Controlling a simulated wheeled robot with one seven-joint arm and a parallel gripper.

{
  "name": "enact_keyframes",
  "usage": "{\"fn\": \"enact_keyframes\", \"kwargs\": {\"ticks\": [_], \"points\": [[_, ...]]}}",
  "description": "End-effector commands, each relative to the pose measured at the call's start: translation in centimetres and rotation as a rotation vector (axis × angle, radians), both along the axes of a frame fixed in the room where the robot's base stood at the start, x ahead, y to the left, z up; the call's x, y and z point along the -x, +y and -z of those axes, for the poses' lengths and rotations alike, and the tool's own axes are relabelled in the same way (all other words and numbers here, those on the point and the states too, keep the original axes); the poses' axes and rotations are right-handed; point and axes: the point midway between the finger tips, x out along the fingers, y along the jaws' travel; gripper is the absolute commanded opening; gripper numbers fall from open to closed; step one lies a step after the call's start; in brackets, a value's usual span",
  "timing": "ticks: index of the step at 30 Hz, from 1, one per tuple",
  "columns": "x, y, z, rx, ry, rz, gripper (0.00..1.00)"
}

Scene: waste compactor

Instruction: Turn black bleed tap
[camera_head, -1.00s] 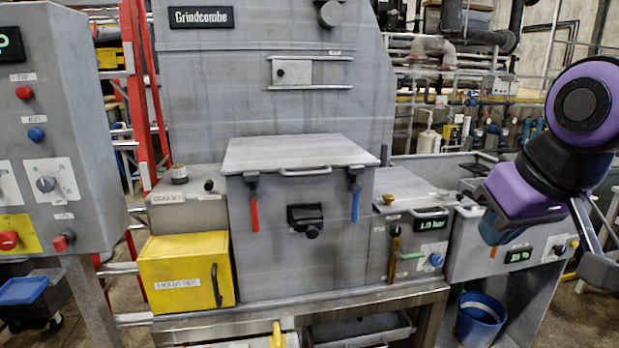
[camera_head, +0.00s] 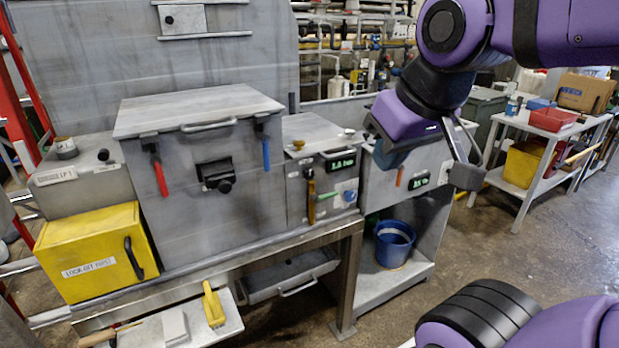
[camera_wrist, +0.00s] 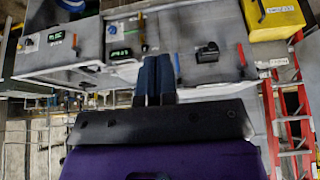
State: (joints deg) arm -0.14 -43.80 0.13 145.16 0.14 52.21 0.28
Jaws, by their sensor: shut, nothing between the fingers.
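I cannot tell for sure which part is the black bleed tap. A black knob on a black plate (camera_head: 218,178) sits on the front of the large grey box, and shows in the wrist view (camera_wrist: 208,52). A smaller black knob (camera_head: 103,155) stands on the grey box at left. A brass-coloured lever with a dark top (camera_head: 310,190) hangs on the middle panel. My gripper (camera_head: 388,158) is in front of the right-hand panel box, apart from these parts. Its blue fingers (camera_wrist: 153,80) are together and empty, pointing toward the machine in the upside-down wrist view.
Red (camera_head: 159,178) and blue (camera_head: 266,152) handles hang on the large box. A yellow lock-off box (camera_head: 95,250) is at left. A blue bucket (camera_head: 393,243) stands on the lower shelf. A side table (camera_head: 545,125) is at right, with open floor before it.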

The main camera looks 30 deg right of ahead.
Motion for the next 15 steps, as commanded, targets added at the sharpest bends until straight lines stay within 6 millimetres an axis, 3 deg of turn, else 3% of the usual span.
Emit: {"fn": "enact_keyframes", "kwargs": {"ticks": [2, 6, 10, 15], "points": [[0.0, 0.0, 0.0, 0.0, 0.0, 0.0, 0.05], [-0.9, -0.2, 0.1, 0.003, -0.009, 0.004, 0.37], [-3.9, -0.7, 0.5, 0.011, -0.054, 0.017, 0.67], [-9.9, -2.0, 1.7, 0.032, -0.154, 0.036, 0.67]]}}
